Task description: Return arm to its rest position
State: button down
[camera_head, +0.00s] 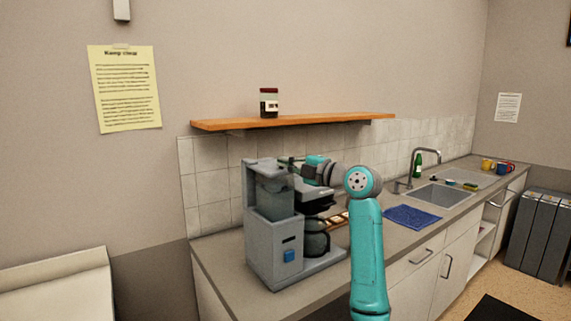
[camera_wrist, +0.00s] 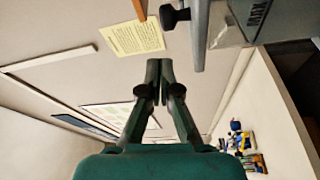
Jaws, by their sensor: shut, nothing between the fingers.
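My teal arm (camera_head: 368,250) rises in front of the counter in the head view and bends left at the elbow. Its far end reaches over the top of the grey coffee machine (camera_head: 262,225). My gripper (camera_wrist: 160,66) shows in the wrist view with its two dark fingers together and nothing between them. In the head view the fingers are small and hard to make out beside the machine's top. Whether they touch the machine cannot be told.
A wooden shelf (camera_head: 300,122) with a jar (camera_head: 269,103) hangs above the machine. To the right are a blue cloth (camera_head: 412,217), a sink (camera_head: 440,196), a tap (camera_head: 412,165) and a green bottle (camera_head: 418,164). A yellow notice (camera_head: 125,90) hangs on the left wall.

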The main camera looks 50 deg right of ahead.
jog(key=s+d, duration=0.3)
jog(key=s, duration=0.3)
jog(key=shift+s+f, duration=0.2)
jog(key=shift+s, duration=0.1)
jog(key=shift+d, duration=0.1)
